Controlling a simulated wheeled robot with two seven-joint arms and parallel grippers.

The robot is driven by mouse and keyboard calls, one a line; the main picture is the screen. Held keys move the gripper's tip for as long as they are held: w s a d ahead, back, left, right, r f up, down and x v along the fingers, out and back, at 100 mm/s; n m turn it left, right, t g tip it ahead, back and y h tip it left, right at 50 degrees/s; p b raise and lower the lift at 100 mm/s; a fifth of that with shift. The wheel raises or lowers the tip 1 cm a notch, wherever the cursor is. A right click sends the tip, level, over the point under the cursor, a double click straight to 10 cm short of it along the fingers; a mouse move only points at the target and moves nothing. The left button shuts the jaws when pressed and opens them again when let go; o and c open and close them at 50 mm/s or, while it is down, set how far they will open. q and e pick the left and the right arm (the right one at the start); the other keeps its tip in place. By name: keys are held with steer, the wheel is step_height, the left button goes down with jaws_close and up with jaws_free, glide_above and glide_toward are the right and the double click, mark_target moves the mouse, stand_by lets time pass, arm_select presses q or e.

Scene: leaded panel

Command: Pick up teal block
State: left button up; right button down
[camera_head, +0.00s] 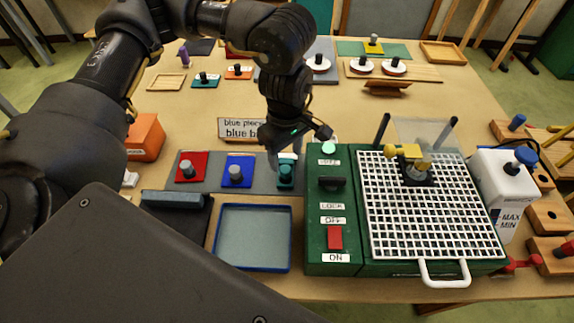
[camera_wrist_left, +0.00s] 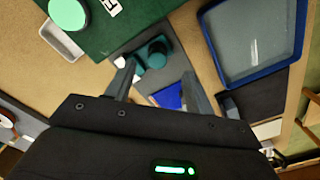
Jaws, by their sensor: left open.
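The teal block (camera_head: 287,182) with its round teal knob sits on a grey strip (camera_head: 211,185), to the right of a red block (camera_head: 191,167) and a blue block (camera_head: 238,172). My left gripper (camera_head: 284,158) points down just above and behind the teal block, with its fingers apart. In the left wrist view the teal block (camera_wrist_left: 154,53) shows just beyond and between the tips of the open left gripper (camera_wrist_left: 158,72). I cannot tell whether the fingers touch it. My right gripper is not in view.
A green machine (camera_head: 331,217) with a white grid stands close to the right of the teal block. A blue-rimmed tray (camera_head: 252,270) lies in front. A sign (camera_head: 238,130) stands behind the strip. An orange box (camera_head: 146,137) is at left. The table's middle behind is mostly clear.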

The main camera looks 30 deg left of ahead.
mark_target(285, 168)
arm_select(q)
steer(key=shift+w+f, duration=0.15)
steer(key=shift+f, duration=1.15)
steer(key=f, duration=0.1)
steer(key=f+p, duration=0.1)
steer(key=f, duration=0.1)
steer(key=f+p, duration=0.1)
steer(key=shift+w+a+f, duration=0.1)
steer(key=shift+a+f, duration=0.05)
steer(key=shift+a, duration=0.2)
steer(key=shift+f, duration=0.25)
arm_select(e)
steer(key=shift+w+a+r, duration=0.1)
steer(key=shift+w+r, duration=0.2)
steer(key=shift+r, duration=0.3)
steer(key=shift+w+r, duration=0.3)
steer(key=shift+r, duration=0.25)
arm_select(q)
steer(key=shift+d, duration=0.1)
steer(key=shift+c, duration=0.2)
steer(key=c, duration=1)
